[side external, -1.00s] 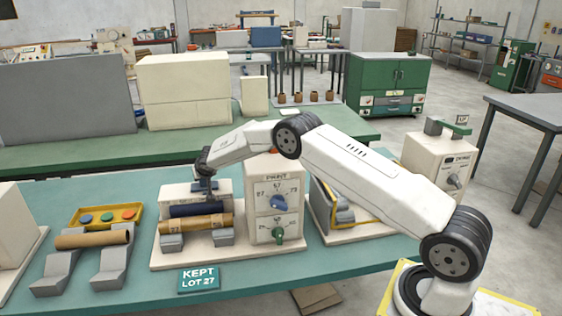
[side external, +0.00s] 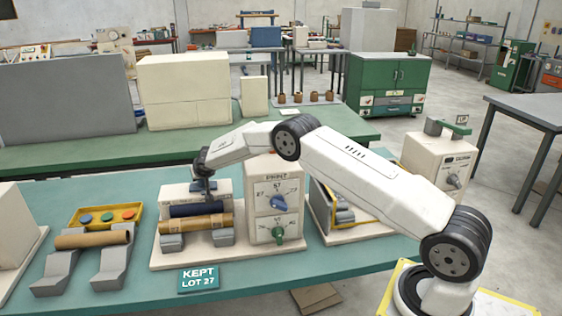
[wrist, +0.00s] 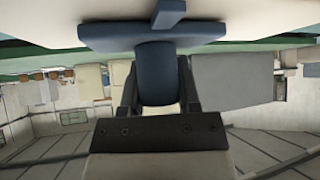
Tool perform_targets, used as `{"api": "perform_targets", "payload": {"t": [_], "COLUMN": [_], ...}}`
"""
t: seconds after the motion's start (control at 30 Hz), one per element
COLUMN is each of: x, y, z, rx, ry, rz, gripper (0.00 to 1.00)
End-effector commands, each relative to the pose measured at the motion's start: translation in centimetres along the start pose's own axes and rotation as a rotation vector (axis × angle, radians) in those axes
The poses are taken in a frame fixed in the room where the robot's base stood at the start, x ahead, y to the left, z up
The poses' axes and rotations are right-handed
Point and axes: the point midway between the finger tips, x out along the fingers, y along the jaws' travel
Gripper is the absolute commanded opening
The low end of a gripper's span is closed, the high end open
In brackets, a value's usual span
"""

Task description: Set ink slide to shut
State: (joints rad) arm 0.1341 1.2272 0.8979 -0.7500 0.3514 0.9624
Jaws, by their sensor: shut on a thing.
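The print unit has a cream rear housing (side external: 173,194), a dark blue roller (side external: 196,209) and a brown tube (side external: 194,224) in front of it. My gripper (side external: 203,190) reaches down at this rear housing, just behind the blue roller. In the wrist view my gripper (wrist: 158,92) is shut on a blue knob (wrist: 155,72), with one dark finger on each side. I take this knob to be the ink slide's handle. A wider blue plate (wrist: 105,36) joins it. The slide's position marks are hidden or too small to read.
The print control box (side external: 274,200) with a blue dial and a green knob stands right of the roller. A brown tube on grey cradles (side external: 109,268) and a yellow tray (side external: 82,217) are at left. A "KEPT LOT 27" sign (side external: 198,279) is in front.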

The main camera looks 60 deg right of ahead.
Motion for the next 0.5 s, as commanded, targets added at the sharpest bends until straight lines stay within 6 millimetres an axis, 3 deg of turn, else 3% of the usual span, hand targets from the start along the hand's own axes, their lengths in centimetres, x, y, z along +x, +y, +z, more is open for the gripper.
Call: {"api": "perform_targets", "payload": {"t": [0.5], "x": [0.9], "y": [-3.4], "z": [-1.1], "rx": [0.001], "ry": [0.008], "rz": [0.002], "gripper": [0.0]}}
